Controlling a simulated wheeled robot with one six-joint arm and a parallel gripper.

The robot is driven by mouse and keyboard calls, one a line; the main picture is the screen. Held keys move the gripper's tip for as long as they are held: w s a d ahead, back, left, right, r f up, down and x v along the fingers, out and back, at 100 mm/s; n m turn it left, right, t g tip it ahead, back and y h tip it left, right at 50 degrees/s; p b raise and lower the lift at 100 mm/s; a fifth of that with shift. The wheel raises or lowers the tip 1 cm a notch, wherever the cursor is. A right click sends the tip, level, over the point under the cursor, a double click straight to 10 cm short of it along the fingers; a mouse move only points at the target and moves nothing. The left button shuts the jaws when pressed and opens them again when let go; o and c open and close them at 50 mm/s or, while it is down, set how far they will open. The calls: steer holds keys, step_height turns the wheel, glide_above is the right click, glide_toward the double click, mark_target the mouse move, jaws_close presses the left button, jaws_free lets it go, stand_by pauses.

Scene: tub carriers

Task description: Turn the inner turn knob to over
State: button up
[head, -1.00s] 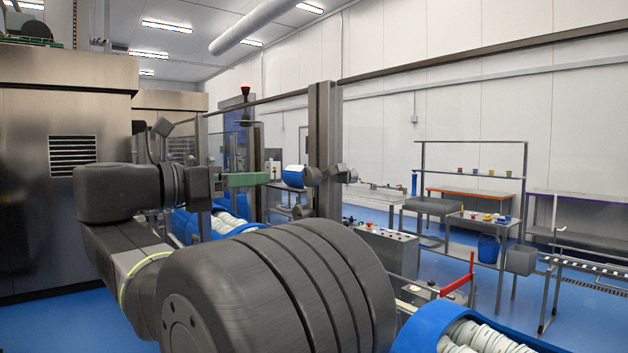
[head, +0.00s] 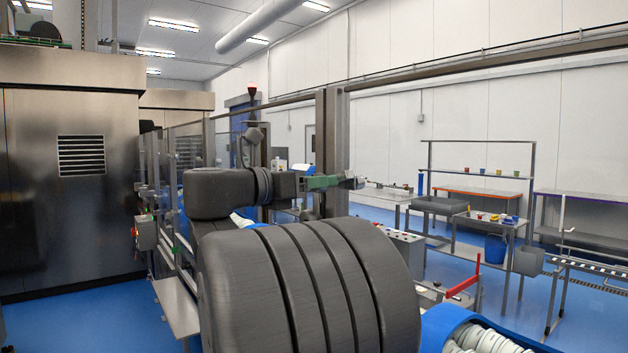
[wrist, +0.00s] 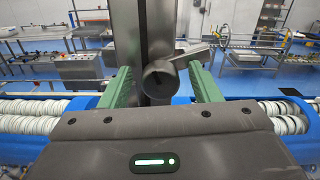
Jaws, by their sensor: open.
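My gripper (head: 326,182) shows in the head view with its green fingers near a tall grey post (head: 332,140). In the wrist view my gripper (wrist: 161,70) is open, its two green fingers apart. A dark round cylinder end (wrist: 160,80) with a bracket shows between the fingers in front of the post; I cannot tell whether it is touched. A grey control box (head: 403,246) with small controls on top stands right of my arm. A small red-and-grey control station (head: 145,233) is at left.
A steel cabinet (head: 70,170) fills the left. Blue tub carriers with white stacked tubs (head: 485,338) lie at lower right, and also low on both sides in the wrist view. A red handle (head: 463,281) stands near the control box. Blue floor is open at left.

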steer(key=shift+c, duration=0.5)
steer(key=c, duration=0.9)
steer(key=shift+d+m+b, duration=0.1)
steer(key=shift+m+b, duration=0.4)
steer(key=shift+m, duration=1.6)
steer(key=o, duration=1)
steer(key=b+v, duration=0.1)
steer(key=v, duration=1.3)
steer(key=shift+b, duration=0.4)
steer(key=shift+w+d, duration=0.1)
steer(key=shift+d, duration=0.1)
